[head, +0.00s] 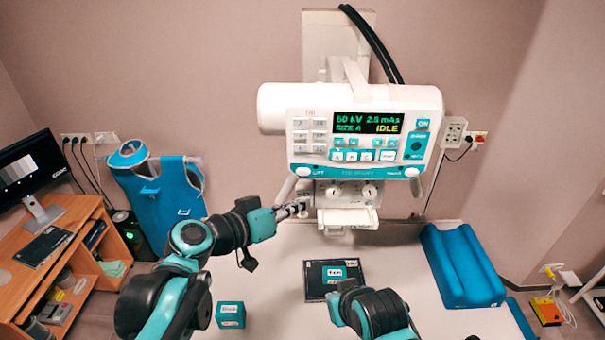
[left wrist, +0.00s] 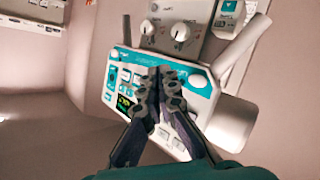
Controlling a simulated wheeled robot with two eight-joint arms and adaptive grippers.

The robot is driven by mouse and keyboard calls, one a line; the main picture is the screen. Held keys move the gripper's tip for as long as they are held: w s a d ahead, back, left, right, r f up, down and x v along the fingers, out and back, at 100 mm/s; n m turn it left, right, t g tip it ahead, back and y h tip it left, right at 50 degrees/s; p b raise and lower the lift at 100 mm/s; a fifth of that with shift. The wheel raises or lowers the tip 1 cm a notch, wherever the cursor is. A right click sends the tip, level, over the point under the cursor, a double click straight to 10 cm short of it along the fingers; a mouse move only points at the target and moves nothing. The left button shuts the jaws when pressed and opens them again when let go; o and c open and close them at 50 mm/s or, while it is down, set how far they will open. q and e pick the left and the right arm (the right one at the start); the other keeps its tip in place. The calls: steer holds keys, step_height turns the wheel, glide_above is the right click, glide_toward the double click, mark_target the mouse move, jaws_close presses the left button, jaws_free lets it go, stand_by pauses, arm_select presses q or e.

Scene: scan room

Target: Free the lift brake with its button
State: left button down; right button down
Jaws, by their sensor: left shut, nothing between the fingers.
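The white and teal X-ray tube head (head: 272,108) hangs on the wall column, with a control panel (head: 300,150) on its front. A round white button (head: 303,171) sits at the panel's lower left beside the word LIFT. It also shows in the left wrist view (left wrist: 200,80), where the panel appears upside down. A similar button (head: 411,172) sits at the lower right. My left gripper (head: 304,207) is shut and empty, below the LIFT corner. Its closed fingertips (left wrist: 160,70) appear over the panel; whether they touch anything I cannot tell. My right gripper is not in view.
The collimator (head: 347,218) with two knobs hangs under the panel, between angled handles. Below, the pale table bears a black plate (head: 313,292), a teal cube (head: 230,315) and a blue cushion (head: 462,267). A desk with monitor (head: 28,168) stands left.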

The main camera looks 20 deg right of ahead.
arm_select(q)
steer(key=b, duration=0.1)
glide_toward(313, 175)
steer(key=d+f, duration=0.2)
steer(key=d, duration=0.1)
steer(key=shift+w+d+r, duration=0.25)
steer(key=shift+w+d, duration=0.15)
steer(key=shift+w, duration=0.25)
steer(key=shift+b, duration=0.3)
stand_by(0.5)
steer(key=shift+w+d, duration=0.1)
steer(key=shift+w, duration=0.3)
steer(key=shift+w+d, duration=0.1)
steer(key=shift+w, duration=0.25)
stand_by(0.7)
steer(key=shift+s, duration=0.8)
